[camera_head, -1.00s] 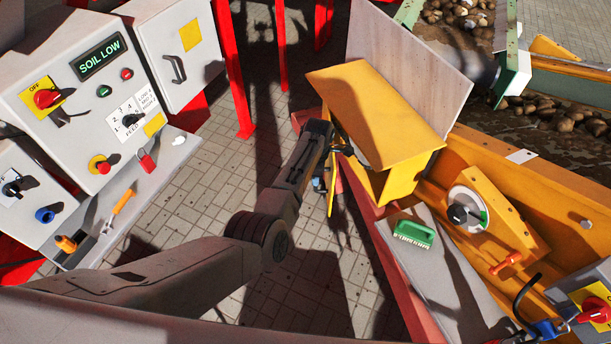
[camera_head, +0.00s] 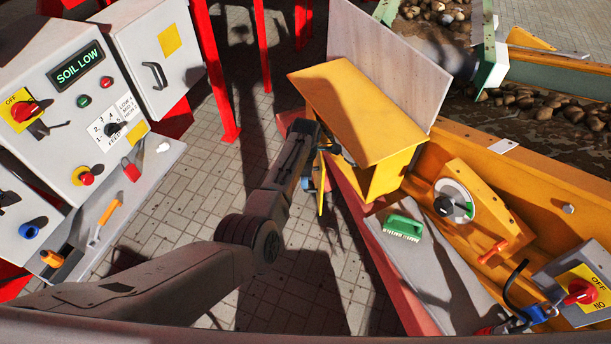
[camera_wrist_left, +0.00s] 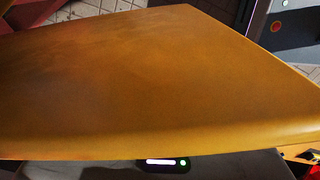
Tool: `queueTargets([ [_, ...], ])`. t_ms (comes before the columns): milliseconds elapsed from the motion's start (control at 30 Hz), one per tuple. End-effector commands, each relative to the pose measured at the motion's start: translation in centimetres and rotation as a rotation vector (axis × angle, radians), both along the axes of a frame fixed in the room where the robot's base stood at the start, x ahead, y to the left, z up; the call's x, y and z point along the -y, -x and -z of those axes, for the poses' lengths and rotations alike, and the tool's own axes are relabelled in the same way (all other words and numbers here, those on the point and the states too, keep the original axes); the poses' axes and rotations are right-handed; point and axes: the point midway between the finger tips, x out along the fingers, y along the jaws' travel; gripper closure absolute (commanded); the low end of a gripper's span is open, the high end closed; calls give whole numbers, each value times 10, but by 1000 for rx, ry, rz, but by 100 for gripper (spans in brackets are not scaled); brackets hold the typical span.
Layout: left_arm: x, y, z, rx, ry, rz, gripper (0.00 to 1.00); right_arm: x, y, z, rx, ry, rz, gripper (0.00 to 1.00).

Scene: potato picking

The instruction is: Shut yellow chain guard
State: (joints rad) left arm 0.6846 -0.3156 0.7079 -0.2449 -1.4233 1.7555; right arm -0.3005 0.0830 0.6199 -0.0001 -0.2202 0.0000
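The yellow chain guard (camera_head: 385,175) stands on the yellow machine's near edge. Its sloping yellow cover (camera_head: 355,105) is tilted, with a gap under its near-left edge. A pale board (camera_head: 390,60) stands behind it. My left gripper (camera_head: 338,150) is at that near-left edge, partly hidden by the cover and my own arm. In the left wrist view, a broad yellow panel (camera_wrist_left: 160,85) fills most of the picture very close up. The fingers cannot be made out there. Whether they touch the cover cannot be told. My right gripper is not in view.
A green brush (camera_head: 403,228) lies on a grey plate right of my arm. A dial (camera_head: 454,201), an orange handle (camera_head: 493,251) and a red switch (camera_head: 580,292) are on the machine. A grey control cabinet (camera_head: 60,110) stands left. Paved floor lies between.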

Motion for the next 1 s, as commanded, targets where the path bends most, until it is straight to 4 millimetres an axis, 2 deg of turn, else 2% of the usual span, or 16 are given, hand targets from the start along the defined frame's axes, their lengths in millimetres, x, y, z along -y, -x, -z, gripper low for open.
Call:
queueTargets([
  [267, 0, 0, -27, 1, 0, 0, 66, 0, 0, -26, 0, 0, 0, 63],
  [733, 1, 1, -93, 0, 0, 1, 66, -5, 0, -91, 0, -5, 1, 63],
  [1000, 1, 1, -107, -1, 0, 1, 66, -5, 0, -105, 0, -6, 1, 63],
])
